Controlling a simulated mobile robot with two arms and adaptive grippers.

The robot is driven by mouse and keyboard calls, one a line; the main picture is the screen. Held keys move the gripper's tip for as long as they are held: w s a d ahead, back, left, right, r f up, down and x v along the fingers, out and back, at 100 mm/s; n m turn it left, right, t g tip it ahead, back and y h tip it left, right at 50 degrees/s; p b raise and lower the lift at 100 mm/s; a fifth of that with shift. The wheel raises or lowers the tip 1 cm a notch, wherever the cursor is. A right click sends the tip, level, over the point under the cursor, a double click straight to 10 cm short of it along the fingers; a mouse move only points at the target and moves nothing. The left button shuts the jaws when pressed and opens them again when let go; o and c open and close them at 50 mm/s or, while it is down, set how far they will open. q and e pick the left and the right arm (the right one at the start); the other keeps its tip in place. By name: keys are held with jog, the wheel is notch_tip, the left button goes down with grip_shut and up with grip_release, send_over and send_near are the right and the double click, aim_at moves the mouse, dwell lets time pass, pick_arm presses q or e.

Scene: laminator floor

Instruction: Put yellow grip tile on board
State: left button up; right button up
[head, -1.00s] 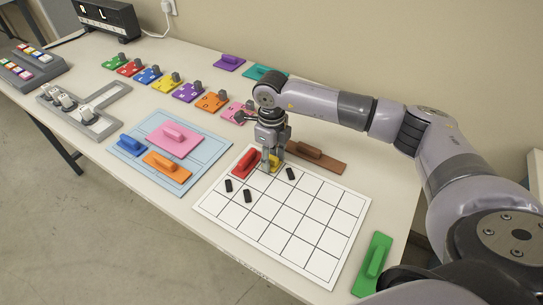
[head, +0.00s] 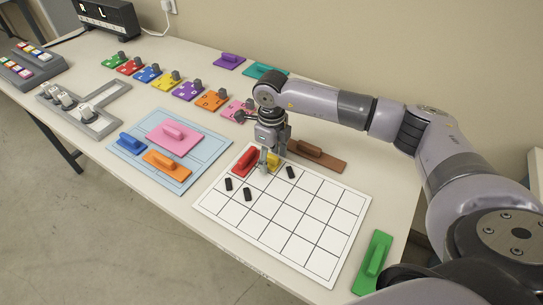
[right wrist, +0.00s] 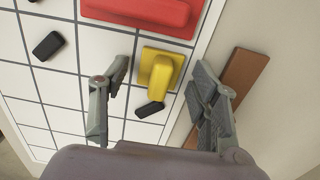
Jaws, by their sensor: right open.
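The yellow grip tile (head: 274,161) lies flat on the white gridded board (head: 301,219), in a cell at its far edge beside the red grip tile (head: 246,162). In the right wrist view, the yellow tile (right wrist: 160,70) shows its raised grip between my fingers. A black piece (right wrist: 149,109) lies close to its lower edge. My right gripper (head: 271,162) is open, with one finger on each side of the yellow tile and gaps between. It also shows in the right wrist view (right wrist: 161,72). My left gripper is not in view.
A brown grip tile (head: 317,155) lies just behind the board. A green one (head: 374,262) lies at its right. A light-blue board (head: 202,160) with pink, blue and orange tiles is at left. Several small black pieces (head: 248,195) lie on the board; its front right cells are clear.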

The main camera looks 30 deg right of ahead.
aim_at(271, 156)
notch_tip(271, 156, up, 12)
jog(key=b, duration=0.1)
jog(key=shift+r+b, duration=0.2)
jog(key=shift+b, duration=0.15)
jog(key=shift+f, duration=0.1)
dwell(0.3)
